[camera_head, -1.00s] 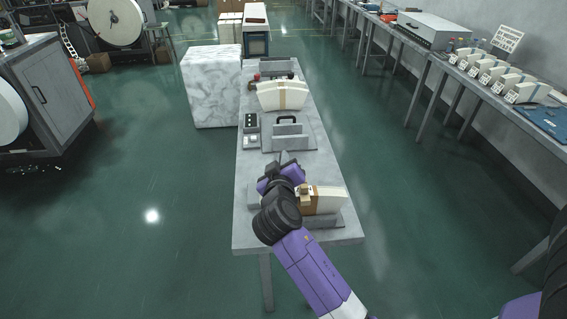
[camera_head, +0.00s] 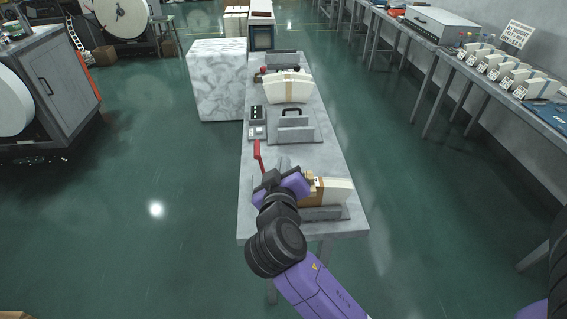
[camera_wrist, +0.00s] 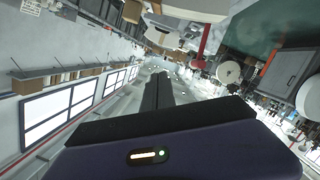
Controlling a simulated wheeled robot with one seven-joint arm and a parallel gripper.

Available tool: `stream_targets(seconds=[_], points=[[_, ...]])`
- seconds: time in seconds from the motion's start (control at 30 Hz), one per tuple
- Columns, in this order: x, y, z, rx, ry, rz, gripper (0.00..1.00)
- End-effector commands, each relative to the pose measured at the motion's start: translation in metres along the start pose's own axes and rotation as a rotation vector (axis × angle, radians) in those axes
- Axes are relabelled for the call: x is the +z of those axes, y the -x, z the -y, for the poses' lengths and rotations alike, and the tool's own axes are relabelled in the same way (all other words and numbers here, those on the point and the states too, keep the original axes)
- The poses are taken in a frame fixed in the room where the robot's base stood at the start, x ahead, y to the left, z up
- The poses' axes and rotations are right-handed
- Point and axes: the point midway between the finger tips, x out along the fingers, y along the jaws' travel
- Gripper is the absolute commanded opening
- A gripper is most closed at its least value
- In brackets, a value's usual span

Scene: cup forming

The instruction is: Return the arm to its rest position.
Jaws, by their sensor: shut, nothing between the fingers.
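My arm is purple with black joints and reaches up from the bottom of the head view. My gripper (camera_head: 268,182) is over the near left part of the narrow grey table (camera_head: 252,222), left of a white block with a brown band (camera_head: 337,192). The wrist view shows its two dark fingers (camera_wrist: 158,88) pressed together with nothing between them. The arm hides part of the near end of the table.
A red lever (camera_head: 257,150) stands at the table's left edge, close to the gripper. Farther back are a grey fixture (camera_head: 291,130) and a banded white stack (camera_head: 287,88). A marble block (camera_head: 217,80) stands left of the table. Floor on both sides is open.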

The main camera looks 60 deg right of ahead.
Motion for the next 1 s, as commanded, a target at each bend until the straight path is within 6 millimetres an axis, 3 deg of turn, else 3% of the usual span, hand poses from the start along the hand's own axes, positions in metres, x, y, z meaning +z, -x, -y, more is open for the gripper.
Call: stream_targets(seconds=[0.37, 0.47, 0.63, 0.77, 1.0], points=[[-0.001, 0.0, 0.0, -0.001, 0.005, -0.004, 0.0], [-0.011, 0.0, 0.005, -0.021, 0.012, -0.044, 0.0], [-0.046, 0.011, 0.03, -0.143, -0.007, -0.196, 0.0], [-0.05, 0.037, 0.056, -0.286, -0.014, -0.314, 0.0], [-0.023, 0.111, 0.088, -0.553, -0.067, -0.467, 0.0]])
